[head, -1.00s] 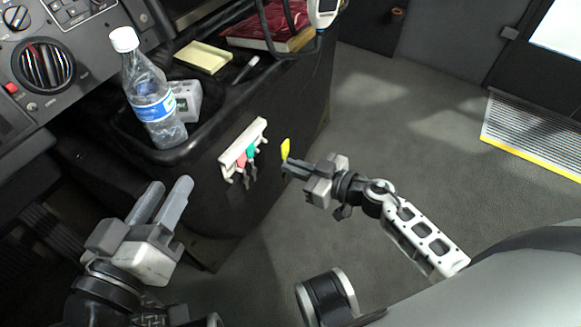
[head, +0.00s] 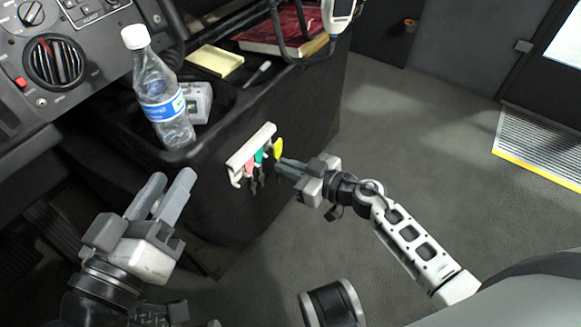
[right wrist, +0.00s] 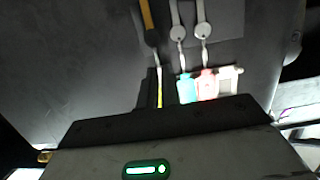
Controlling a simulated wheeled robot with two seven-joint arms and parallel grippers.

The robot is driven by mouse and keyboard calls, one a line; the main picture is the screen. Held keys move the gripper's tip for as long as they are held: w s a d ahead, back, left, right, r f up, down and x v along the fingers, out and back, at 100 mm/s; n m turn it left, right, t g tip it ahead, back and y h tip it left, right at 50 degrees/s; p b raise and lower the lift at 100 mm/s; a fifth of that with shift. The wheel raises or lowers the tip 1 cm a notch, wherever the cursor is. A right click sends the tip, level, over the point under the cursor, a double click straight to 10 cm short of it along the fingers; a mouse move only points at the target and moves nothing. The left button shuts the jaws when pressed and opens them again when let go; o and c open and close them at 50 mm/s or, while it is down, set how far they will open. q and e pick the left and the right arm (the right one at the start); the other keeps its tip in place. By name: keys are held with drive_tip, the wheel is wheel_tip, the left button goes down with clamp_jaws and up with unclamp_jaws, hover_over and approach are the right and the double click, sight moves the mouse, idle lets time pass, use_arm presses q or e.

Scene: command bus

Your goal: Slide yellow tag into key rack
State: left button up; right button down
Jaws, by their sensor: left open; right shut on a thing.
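The white key rack (head: 250,147) is on the dark side panel of the console, below the tray. A red tag (head: 249,167) and a green tag (head: 259,156) hang in it with dark keys below. The yellow tag (head: 278,147) is at the rack's right end, held by my right gripper (head: 281,165). In the right wrist view the yellow tag (right wrist: 159,88) is seen edge-on beside the green tag (right wrist: 187,88) and red tag (right wrist: 208,84). I cannot tell whether it is inside a slot. My left gripper (head: 168,194) is open and empty, left of the rack.
A water bottle (head: 160,90), a grey device (head: 197,102), a yellow notepad (head: 215,61) and a dark red book (head: 284,32) stand on the console above the rack. The floor (head: 420,130) to the right is clear. A striped step (head: 540,145) lies farther right.

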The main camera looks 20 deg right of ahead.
idle(0.4)
drive_tip(key=shift+w+a+p, duration=0.15)
drive_tip(key=shift+w+p, duration=0.05)
drive_tip(key=shift+p, duration=0.35)
drive_tip(key=shift+p, duration=0.35)
drive_tip(key=shift+w+a, duration=0.15)
idle(0.6)
drive_tip(key=shift+w+a+p, duration=0.2)
drive_tip(key=shift+w+p, duration=0.05)
drive_tip(key=shift+p, duration=0.05)
drive_tip(key=shift+w+a, duration=0.25)
drive_tip(key=shift+w, duration=0.05)
idle(0.9)
drive_tip(key=shift+w+a+p, duration=0.1)
drive_tip(key=shift+w+p, duration=0.05)
drive_tip(key=shift+p, duration=0.35)
